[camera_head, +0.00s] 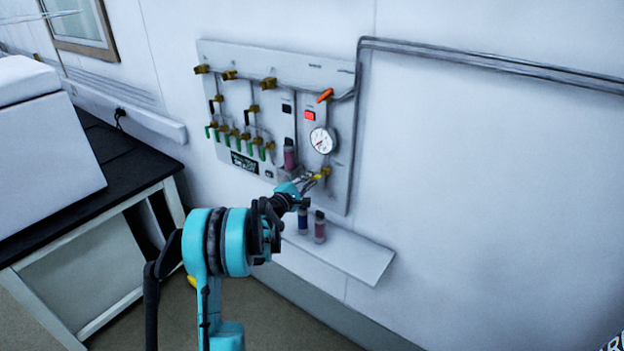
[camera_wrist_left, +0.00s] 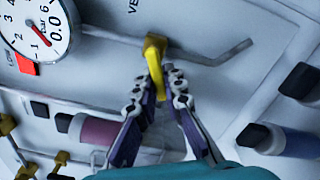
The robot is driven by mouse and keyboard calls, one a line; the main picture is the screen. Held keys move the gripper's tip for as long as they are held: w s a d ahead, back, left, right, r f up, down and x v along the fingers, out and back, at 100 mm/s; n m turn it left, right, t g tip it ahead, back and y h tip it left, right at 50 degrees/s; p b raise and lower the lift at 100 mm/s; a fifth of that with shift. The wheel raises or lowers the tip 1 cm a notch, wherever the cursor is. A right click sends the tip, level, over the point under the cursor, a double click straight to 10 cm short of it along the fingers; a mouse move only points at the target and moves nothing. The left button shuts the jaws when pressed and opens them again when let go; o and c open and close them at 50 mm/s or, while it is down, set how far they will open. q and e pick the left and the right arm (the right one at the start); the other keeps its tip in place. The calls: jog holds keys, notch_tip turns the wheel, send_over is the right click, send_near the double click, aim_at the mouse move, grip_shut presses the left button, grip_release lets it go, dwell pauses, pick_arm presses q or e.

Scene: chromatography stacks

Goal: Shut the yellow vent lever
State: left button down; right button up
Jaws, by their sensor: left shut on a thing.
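The yellow vent lever (camera_head: 323,173) is at the lower right of the grey wall panel (camera_head: 343,150), below the round pressure gauge (camera_head: 322,140). In the left wrist view the yellow lever (camera_wrist_left: 153,52) fills the upper middle, its handle running down between the fingers. My left gripper (camera_head: 306,183) is at the lever. In the left wrist view the gripper (camera_wrist_left: 158,84) has its fingertips closed on the handle, hiding part of it. A thin grey pipe (camera_wrist_left: 215,58) runs from the valve to the right. My right gripper is not in view.
An orange lever (camera_head: 325,95) is above the gauge. Several green-handled valves (camera_head: 247,136) are on the panel's left. A shelf (camera_head: 350,257) below holds a blue vial (camera_head: 303,222) and a dark red vial (camera_head: 320,230). The wall to the right is clear.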

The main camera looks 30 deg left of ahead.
pick_arm(q)
jog(key=shift+a+r+m, duration=0.1)
jog(key=shift+r+m, duration=0.1)
jog(key=shift+m, duration=0.75)
jog(key=shift+r+m, duration=0.25)
jog(key=shift+m, duration=0.75)
jog(key=shift+a+r+m, duration=0.1)
jog(key=shift+r+m, duration=0.1)
jog(key=shift+m, duration=0.75)
jog(key=c, duration=1.6)
grip_release()
jog(key=s, duration=1.2)
jog(key=shift+a, duration=0.45)
